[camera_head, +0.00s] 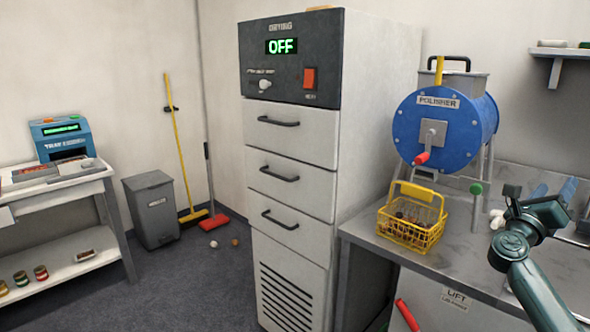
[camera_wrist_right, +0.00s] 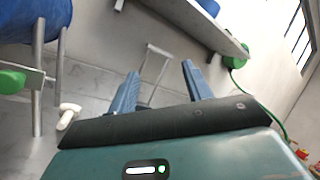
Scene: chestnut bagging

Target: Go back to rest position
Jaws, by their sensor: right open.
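My right gripper (camera_head: 555,190) is above the right end of the grey worktop (camera_head: 385,241), with its arm coming in from the lower right corner. In the right wrist view the two blue fingers of the gripper (camera_wrist_right: 159,75) stand apart with nothing between them. My left gripper is in neither view.
A yellow wire basket (camera_head: 410,240) with brown items stands on the worktop below the blue polisher drum (camera_head: 462,118). A white cabinet (camera_head: 290,135) reading OFF stands left of the worktop. A wall shelf (camera_head: 562,54) is above. A bin (camera_head: 153,213) and brooms stand further left.

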